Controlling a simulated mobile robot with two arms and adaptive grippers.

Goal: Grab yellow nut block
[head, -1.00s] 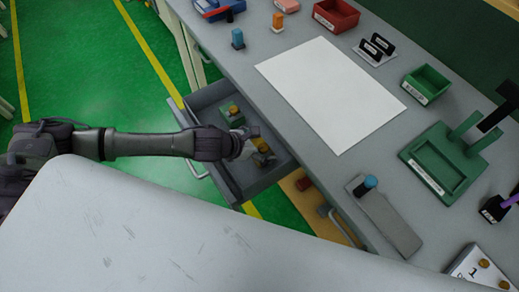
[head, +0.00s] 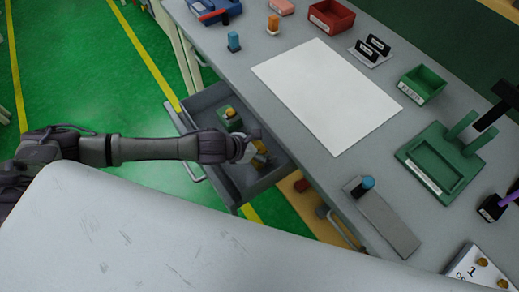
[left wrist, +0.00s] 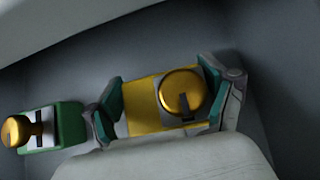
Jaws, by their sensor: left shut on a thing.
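The yellow nut block (left wrist: 142,103), with a round brass knob on top, lies in the open grey drawer. In the left wrist view my left gripper (left wrist: 165,105) is shut on it, with teal-padded fingers at both of its ends. In the head view my left gripper (head: 255,150) reaches into the drawer (head: 233,192) and partly hides the yellow nut block (head: 260,162). I cannot tell whether the block touches the drawer floor. My right gripper is not in view.
A green block with a brass knob (head: 231,118) sits in the same drawer, beside the yellow one in the left wrist view (left wrist: 50,130). Drawer walls stand close around the gripper. The bench top holds a white sheet (head: 328,95), a green bin (head: 423,84) and a green fixture (head: 440,160).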

